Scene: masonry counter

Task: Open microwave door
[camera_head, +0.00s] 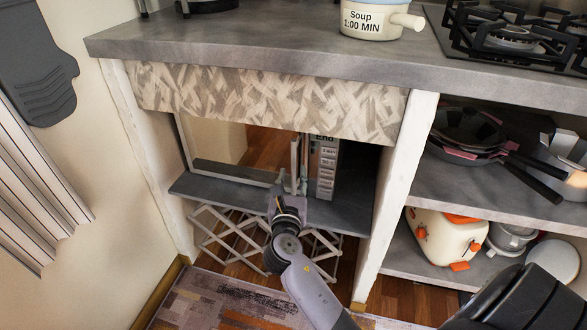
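The microwave stands on a grey shelf under the counter, its top hidden behind a patterned panel. Its door (215,145) has a wide, mirror-like window and a pale frame. I cannot tell whether the door is fully closed or slightly ajar. The button panel (326,170) is to the right of the door. My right gripper (293,182) reaches up from below to the door's right edge, where the upright handle (304,160) is. Its fingertips are at or close to the handle's lower part; their opening and any contact are unclear. My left gripper is not in view.
The grey shelf (340,207) runs under the microwave, with a folding lattice rack (235,235) below. A white post (398,190) stands to the right. Beyond it are pans (465,135) and a toaster (445,237). The counter edge (250,62) overhangs above.

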